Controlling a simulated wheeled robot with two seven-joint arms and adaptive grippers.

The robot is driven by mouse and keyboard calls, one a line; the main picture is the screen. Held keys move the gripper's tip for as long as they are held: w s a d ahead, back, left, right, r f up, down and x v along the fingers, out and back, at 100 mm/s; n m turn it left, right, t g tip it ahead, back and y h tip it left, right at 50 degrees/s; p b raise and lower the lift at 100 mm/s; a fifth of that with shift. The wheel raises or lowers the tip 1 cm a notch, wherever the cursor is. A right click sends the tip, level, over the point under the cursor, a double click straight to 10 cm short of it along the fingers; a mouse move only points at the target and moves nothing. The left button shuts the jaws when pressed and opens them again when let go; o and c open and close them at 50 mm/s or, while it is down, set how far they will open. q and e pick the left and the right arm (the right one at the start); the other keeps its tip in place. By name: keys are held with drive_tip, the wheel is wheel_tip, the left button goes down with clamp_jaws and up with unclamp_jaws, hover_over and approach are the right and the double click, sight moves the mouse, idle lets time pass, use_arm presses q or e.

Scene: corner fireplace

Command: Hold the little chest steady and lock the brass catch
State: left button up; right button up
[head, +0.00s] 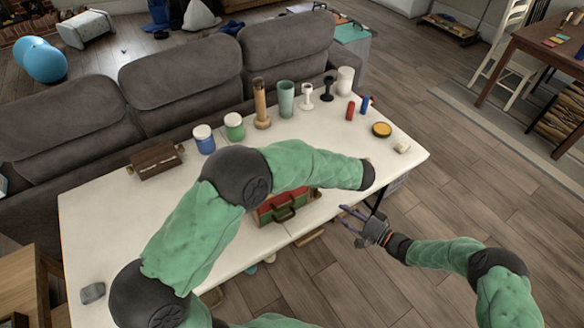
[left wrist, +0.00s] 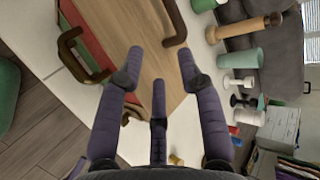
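The little chest, as far as I can tell, is the red and green box (head: 283,207) with a dark handle, near the front edge of the white table. My left arm partly covers it. In the left wrist view its wooden face (left wrist: 150,62) lies beyond my left gripper (left wrist: 163,65), with brown handles at both sides. The left gripper's purple fingers are spread, with nothing seen between them; it is hidden in the head view. My right gripper (head: 352,222) is open and empty, off the table's front right edge. I cannot make out the brass catch.
The white table (head: 105,220) also holds a dark wooden box (head: 157,160), blue (head: 204,140) and green (head: 234,127) jars, several upright pieces at the back, and a yellow-topped round tin (head: 381,130). A grey sofa (head: 180,85) stands behind. The table's front left is mostly clear.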

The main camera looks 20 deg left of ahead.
use_arm(q)
drive_tip(key=shift+s+a+r+n+g+y, duration=0.1)
drive_tip(key=shift+a+r+n+g+y, duration=0.2)
drive_tip(key=shift+a+r+y, duration=0.25)
drive_tip(key=shift+a, duration=0.15)
drive_tip(key=x, duration=1)
drive_tip(key=shift+a+f, duration=0.15)
